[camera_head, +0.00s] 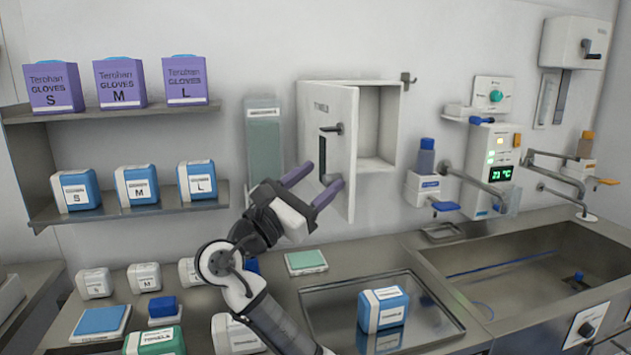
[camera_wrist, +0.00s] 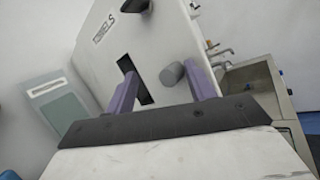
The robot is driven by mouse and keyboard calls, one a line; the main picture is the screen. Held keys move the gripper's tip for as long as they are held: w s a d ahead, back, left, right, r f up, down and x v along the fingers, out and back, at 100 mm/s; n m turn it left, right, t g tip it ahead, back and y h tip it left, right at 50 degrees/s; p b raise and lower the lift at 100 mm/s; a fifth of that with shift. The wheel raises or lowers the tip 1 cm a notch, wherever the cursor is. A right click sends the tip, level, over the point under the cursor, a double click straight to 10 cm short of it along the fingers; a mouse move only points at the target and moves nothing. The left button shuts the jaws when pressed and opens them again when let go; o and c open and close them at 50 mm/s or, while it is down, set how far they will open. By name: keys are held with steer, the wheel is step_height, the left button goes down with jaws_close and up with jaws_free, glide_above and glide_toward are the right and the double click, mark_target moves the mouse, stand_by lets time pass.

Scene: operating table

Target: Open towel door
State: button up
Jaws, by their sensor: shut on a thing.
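The white towel cabinet (camera_head: 377,125) is on the wall, and its hinged towel door (camera_head: 343,170) stands swung open toward me. The empty-looking interior shows to the right of the door. The dark door handle (camera_head: 324,155) is on the door's outer face. The exact finger contact is partly hidden.
A towel dispenser (camera_head: 264,145) hangs left of the door. Shelves with glove boxes (camera_head: 119,80) are further left. A soap dispenser (camera_head: 425,170) is right of the cabinet. Below are a metal tray (camera_head: 435,318) with a blue box (camera_head: 383,308) and a sink (camera_head: 540,265).

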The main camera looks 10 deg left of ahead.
steer(key=b+v, duration=0.2)
steer(key=v, duration=1.1)
steer(key=shift+s+a+f, duration=0.15)
steer(key=shift+s+a, duration=0.05)
steer(key=shift+s, duration=0.1)
